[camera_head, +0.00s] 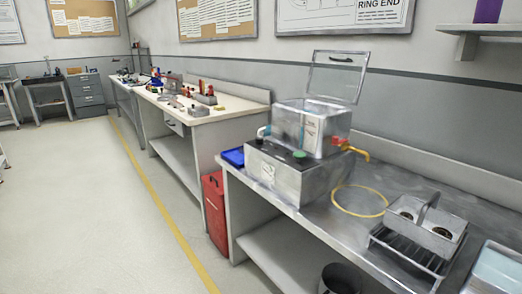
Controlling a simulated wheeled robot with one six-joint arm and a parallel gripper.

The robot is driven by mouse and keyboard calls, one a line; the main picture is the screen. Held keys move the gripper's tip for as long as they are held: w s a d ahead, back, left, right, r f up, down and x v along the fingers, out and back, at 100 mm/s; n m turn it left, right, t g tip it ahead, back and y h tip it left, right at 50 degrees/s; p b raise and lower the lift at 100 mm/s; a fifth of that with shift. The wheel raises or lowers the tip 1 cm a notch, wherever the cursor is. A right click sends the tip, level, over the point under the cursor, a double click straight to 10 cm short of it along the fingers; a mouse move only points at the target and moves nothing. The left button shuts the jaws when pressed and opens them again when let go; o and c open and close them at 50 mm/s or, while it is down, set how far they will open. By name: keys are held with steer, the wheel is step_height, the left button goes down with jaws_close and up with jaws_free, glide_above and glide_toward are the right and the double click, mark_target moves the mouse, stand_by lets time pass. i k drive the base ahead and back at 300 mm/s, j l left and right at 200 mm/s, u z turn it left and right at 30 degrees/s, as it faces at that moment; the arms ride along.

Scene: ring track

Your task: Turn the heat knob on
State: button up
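A metal box-shaped appliance (300,179) stands on the near bench at right of centre. A clear-walled tank (312,127) sits on top, with its transparent lid (336,76) raised. A round green part (299,154) and a small dark part (260,142) show on the appliance's front top edge. Which of these is the heat knob, and how it is set, I cannot tell at this size. A yellow-orange tap or handle (355,152) sticks out on the right side. My gripper is not in view.
The grey bench (325,222) also holds a yellow ring (360,201), a metal carrier (425,226) on a rack, and a blue tray (233,157). A red bin (215,212) stands at the bench's left end. The floor (95,215) to the left is clear.

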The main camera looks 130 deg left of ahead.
mark_target(259, 139)
steer(key=u, duration=3.8)
